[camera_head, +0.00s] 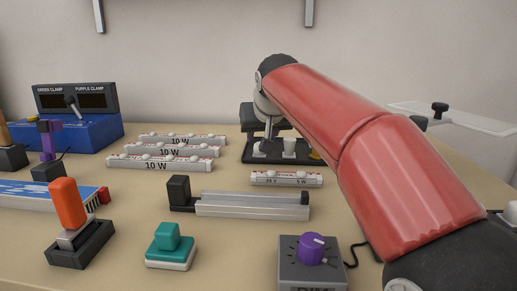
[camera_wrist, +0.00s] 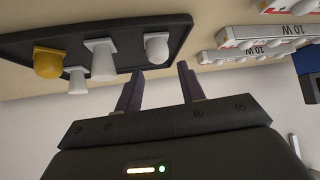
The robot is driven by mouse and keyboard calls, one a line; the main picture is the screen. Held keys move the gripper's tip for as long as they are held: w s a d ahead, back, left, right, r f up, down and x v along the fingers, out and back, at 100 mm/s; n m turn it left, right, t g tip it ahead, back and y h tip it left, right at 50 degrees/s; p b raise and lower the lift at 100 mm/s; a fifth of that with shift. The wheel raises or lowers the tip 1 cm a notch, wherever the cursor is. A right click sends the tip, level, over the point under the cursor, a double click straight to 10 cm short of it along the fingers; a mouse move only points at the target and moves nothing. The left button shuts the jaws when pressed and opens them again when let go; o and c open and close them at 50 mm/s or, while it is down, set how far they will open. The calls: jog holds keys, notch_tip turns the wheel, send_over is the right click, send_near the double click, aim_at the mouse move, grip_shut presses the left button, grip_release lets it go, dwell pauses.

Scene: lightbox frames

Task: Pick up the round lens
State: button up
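In the wrist view a dark tray (camera_wrist: 112,30) holds several small pieces. One is a white piece with a rounded head (camera_wrist: 157,47), which may be the round lens. Beside it are a flared white piece (camera_wrist: 103,60), a smaller white piece (camera_wrist: 77,78) and a yellow domed piece (camera_wrist: 48,62). My gripper (camera_wrist: 160,72) is open and empty, its two fingers apart near the tray's edge, close to the rounded white piece. In the head view the tray (camera_head: 246,156) is at the back centre, partly hidden by my arm and gripper.
A grey rail fixture (camera_head: 250,205), an orange-handled switch (camera_head: 68,205), a teal button (camera_head: 170,240) and a purple-knob dimmer (camera_head: 311,250) stand nearer. A blue clamp box (camera_head: 90,134) is far left.

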aim_at(257, 154)
jog(key=x, duration=0.5)
jog(key=shift+f, duration=0.3)
jog(key=shift+s, duration=0.1)
jog(key=shift+c, duration=0.3)
jog(key=c, duration=0.7)
jog(key=shift+o, duration=0.2)
jog(key=shift+r, duration=0.1)
